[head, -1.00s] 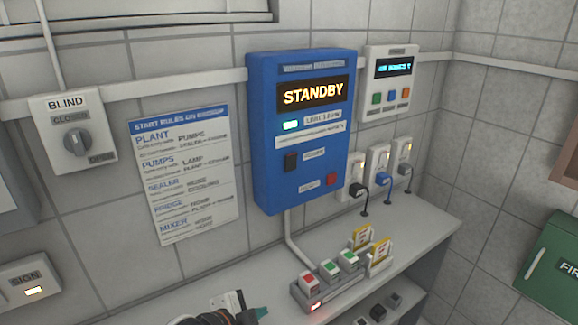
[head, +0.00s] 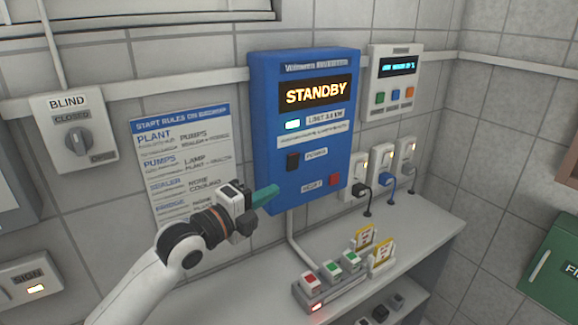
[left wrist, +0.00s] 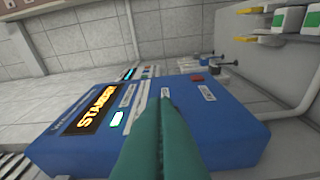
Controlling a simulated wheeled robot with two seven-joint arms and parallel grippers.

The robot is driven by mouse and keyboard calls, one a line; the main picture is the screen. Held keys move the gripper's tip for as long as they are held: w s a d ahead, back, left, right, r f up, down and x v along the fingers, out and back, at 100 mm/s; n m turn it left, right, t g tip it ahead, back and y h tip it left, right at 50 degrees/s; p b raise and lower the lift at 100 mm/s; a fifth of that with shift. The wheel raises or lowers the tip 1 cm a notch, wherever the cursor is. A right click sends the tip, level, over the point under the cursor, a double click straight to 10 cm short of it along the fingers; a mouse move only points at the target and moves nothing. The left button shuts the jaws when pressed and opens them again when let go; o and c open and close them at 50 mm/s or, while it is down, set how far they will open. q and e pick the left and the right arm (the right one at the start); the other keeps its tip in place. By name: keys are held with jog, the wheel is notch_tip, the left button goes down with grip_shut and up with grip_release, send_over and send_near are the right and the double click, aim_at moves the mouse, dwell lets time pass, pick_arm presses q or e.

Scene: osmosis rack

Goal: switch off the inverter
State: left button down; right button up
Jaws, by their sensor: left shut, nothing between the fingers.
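The inverter (head: 262,105) is a blue wall box whose display reads STANDBY in orange. It has a lit pale indicator, a black power switch (head: 293,161) and a red reset button (head: 334,180). My left gripper (head: 272,192) has green fingers, is shut and empty, and is just left of the inverter's lower part, below and left of the power switch. In the left wrist view the shut fingers (left wrist: 165,110) point along the blue inverter (left wrist: 235,125) and its red button (left wrist: 197,78); the fingers appear to hide the power switch there. My right gripper is not in view.
A shelf (head: 432,226) below holds a power strip (head: 330,292) with red and green switches and yellow tags. Plugged sockets (head: 383,165), a small control panel (head: 393,80), a BLIND switch (head: 75,140) and a rules sheet (head: 180,140) are on the wall.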

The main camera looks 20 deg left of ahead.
aim_at(293, 162)
pick_arm(q)
jog(key=w+p, duration=0.4)
jog(key=w, duration=0.7)
jog(key=shift+w+d+r+p, duration=0.15)
jog(key=shift+d+r+p, duration=0.15)
jog(key=shift+d+r, duration=0.05)
jog(key=shift+d, duration=0.1)
jog(key=shift+w+a+r+n+b, duration=0.15)
jog(key=shift+a+n+b, duration=0.15)
jog(key=shift+n, duration=0.1)
jog(key=shift+d, duration=0.15)
